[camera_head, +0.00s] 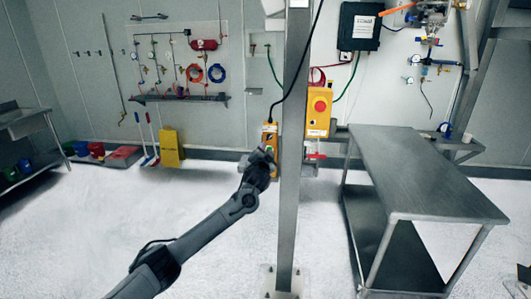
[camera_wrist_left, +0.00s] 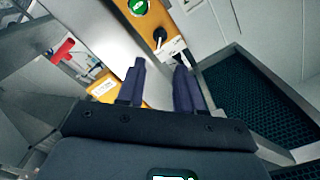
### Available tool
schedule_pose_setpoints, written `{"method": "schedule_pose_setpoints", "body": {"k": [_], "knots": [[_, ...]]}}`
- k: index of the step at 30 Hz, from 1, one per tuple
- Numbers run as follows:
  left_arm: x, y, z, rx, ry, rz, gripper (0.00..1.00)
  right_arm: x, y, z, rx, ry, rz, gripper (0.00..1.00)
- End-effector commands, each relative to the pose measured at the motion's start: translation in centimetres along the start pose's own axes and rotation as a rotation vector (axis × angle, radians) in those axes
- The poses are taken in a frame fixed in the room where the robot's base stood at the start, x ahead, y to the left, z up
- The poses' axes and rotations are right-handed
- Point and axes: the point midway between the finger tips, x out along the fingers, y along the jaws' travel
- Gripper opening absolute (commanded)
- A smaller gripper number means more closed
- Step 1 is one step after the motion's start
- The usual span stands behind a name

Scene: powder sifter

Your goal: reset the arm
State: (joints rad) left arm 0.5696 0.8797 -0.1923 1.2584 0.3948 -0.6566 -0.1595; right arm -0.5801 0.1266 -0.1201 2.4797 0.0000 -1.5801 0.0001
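My left gripper (camera_head: 262,156) is raised near the grey metal post, in front of an orange control box with a green button (camera_head: 270,135). In the left wrist view its two dark fingers (camera_wrist_left: 160,76) stand apart with nothing between them. The green button (camera_wrist_left: 138,6) shows beyond the fingertips at the top of that view, on the orange box (camera_wrist_left: 188,5). I cannot tell how far the fingertips are from the box. My right gripper is in neither view.
The grey metal post (camera_head: 290,180) rises right beside my left gripper. A yellow box with a red button (camera_head: 319,108) is just right of the post. A steel table (camera_head: 420,175) stands at the right. The white floor at left centre is clear.

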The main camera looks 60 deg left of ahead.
Motion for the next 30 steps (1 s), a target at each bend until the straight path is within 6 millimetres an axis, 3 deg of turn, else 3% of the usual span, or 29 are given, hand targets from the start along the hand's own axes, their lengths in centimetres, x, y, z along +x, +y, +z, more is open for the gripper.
{"method": "schedule_pose_setpoints", "body": {"k": [12, 17, 20, 23, 26, 30], "knots": [[0.0, 0.1, 0.1, 0.002, -0.001, 0.002, 0.36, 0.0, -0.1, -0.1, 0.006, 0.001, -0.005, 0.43], [-0.4, 2.0, 2.0, 0.03, -0.02, 0.025, 0.36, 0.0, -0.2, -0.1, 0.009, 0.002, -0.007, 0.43], [-1.1, 5.2, 4.6, 0.057, -0.046, 0.067, 0.36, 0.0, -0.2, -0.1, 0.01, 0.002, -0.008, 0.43], [-2.7, 9.7, 8.2, 0.089, -0.083, 0.129, 0.36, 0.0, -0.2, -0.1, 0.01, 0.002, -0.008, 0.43], [-5.9, 15.3, 11.6, 0.111, -0.106, 0.216, 0.36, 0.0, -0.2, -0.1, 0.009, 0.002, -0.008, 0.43], [-12.1, 23.0, 15.6, 0.125, -0.131, 0.359, 0.36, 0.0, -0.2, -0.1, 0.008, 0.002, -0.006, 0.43]]}}
